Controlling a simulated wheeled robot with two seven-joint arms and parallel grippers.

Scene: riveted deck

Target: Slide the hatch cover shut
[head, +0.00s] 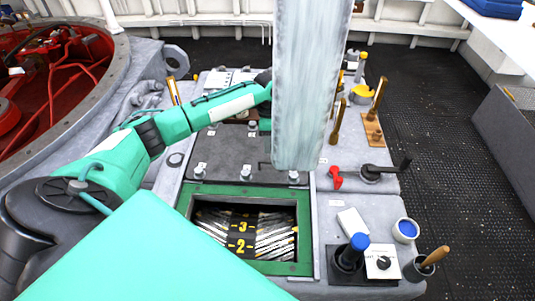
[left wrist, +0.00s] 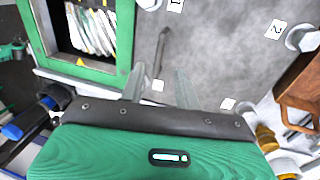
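The hatch cover (head: 232,152) is a dark grey plate with bolts and small labels. It lies behind the green-framed hatch opening (head: 187,205), which stands uncovered and shows yellow numbers and striped material inside. In the left wrist view the opening's green frame (left wrist: 121,62) is at upper left, and the grey cover (left wrist: 215,45) is beside it. My left gripper (left wrist: 160,85) is over the cover, its two grey fingers apart, with a thin dark bar on the cover ahead of them. I cannot tell whether they touch it. In the head view its fingers are hidden. My right gripper is not in view.
A large pale bar (head: 308,80) close to the camera hides part of the deck. A round red opening (head: 50,80) is at left. The dark floor (head: 440,140) is clear.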

